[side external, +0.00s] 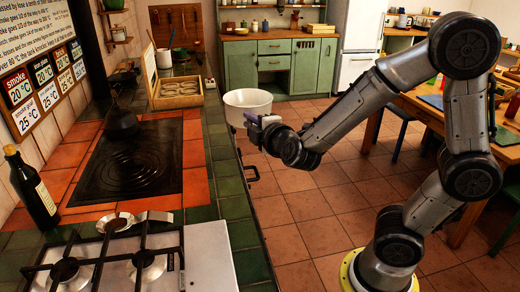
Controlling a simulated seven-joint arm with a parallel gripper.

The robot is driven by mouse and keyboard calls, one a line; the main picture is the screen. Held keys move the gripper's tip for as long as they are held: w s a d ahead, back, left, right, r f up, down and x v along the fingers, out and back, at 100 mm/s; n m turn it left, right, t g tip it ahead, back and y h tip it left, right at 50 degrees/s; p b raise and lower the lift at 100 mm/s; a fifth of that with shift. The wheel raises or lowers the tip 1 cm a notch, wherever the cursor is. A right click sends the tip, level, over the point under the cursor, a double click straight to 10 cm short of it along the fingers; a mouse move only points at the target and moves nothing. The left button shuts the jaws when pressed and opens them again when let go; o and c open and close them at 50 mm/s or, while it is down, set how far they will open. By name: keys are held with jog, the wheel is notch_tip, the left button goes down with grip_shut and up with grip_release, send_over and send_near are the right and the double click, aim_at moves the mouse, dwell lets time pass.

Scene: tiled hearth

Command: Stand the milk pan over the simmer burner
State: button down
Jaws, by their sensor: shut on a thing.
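The white milk pan (248,103) is upright in the air beyond the counter's right edge, over the floor. My gripper (255,120) is at the pan's near side, shut on it; the fingertips and the handle are small and hard to make out. The gas hob (198,262) is at the lower left, well nearer the camera than the pan. I cannot tell which is the simmer burner. Black pan supports stand over the hob.
A black kettle (121,122) stands at the back of the black hotplate (128,165). A wooden tray (178,92) lies farther along the counter. The green tiled counter edge (230,185) is clear.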

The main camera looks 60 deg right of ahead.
jog(key=w+a+r+m+g+h, duration=0.35)
jog(key=w+a+r, duration=0.2)
jog(key=w, duration=0.25)
jog(key=w+a+f+m+g+h, duration=0.1)
jog(key=w+a+f+h, duration=0.15)
jog(key=a, duration=0.65)
jog(key=s+a+f+t+y, duration=0.1)
jog(key=a+f, duration=0.3)
jog(key=a, duration=0.6)
jog(key=s+a+f+n+t+y, duration=0.1)
jog(key=s+a+f, duration=0.2)
jog(key=a, duration=0.7)
jog(key=s+a+f+n+t+y, duration=0.1)
jog(key=a+f, duration=0.4)
jog(key=a, duration=0.5)
jog(key=shift+s+a+f+y, duration=0.15)
jog(key=shift+s+a+y, duration=0.15)
jog(key=shift+s, duration=0.6)
jog(key=shift+s, duration=0.1)
